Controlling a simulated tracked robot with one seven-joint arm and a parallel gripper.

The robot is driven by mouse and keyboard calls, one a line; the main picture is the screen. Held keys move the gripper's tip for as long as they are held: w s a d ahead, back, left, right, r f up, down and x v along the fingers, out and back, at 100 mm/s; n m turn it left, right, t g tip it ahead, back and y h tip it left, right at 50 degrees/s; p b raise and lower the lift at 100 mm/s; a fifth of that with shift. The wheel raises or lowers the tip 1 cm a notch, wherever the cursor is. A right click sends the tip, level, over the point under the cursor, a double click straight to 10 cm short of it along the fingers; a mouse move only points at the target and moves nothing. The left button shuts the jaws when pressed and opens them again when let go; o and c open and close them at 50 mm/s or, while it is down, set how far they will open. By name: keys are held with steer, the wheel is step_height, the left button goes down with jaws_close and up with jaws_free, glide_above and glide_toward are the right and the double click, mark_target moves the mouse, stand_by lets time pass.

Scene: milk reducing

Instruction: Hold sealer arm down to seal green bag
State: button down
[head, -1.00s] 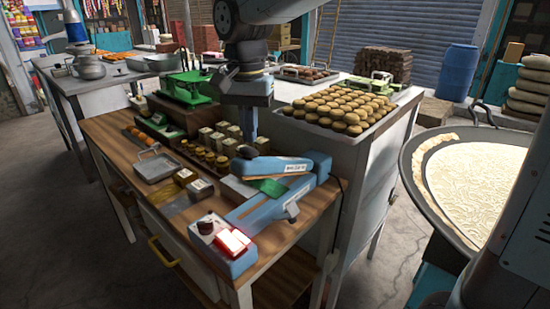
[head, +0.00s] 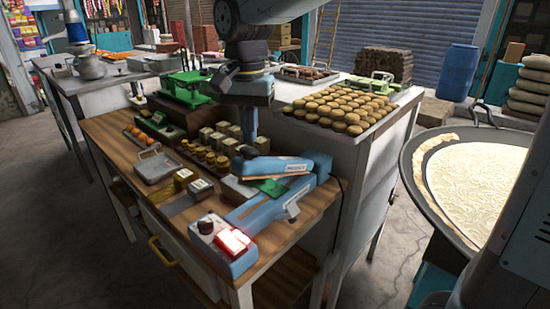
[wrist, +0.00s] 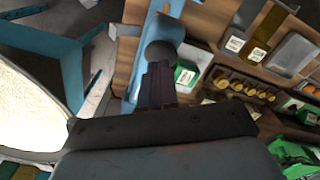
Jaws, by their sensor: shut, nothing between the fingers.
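The blue sealer arm (head: 280,166) reaches left from its hinge over the sealer base (head: 258,208) on the wooden table. The green bag (head: 270,187) lies under the arm and sticks out in front of it; its green also shows beside the fingers in the wrist view (wrist: 186,76). My gripper (head: 247,146) is shut and empty, pointing down at the free left end of the sealer arm. In the wrist view my gripper (wrist: 158,72) is at a dark round knob (wrist: 161,50). Whether the fingertips touch it I cannot tell.
A red lit block (head: 233,241) is at the front end of the sealer. Small jars (head: 205,154), a metal tray (head: 155,167) and a green scale (head: 187,88) stand to the left. A counter with round pastries (head: 338,107) is behind; a large pan (head: 470,180) is at right.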

mark_target(244, 150)
steer(key=shift+f, duration=0.15)
steer(key=shift+f, duration=1.05)
steer(key=shift+s+a+f, duration=0.2)
steer(key=shift+s+f, duration=0.05)
steer(key=shift+f, duration=0.25)
steer(key=shift+s+a+f, duration=0.2)
steer(key=shift+f, duration=0.25)
steer(key=shift+s+a+f, duration=0.2)
steer(key=shift+s+f, duration=0.05)
steer(key=shift+f, duration=0.25)
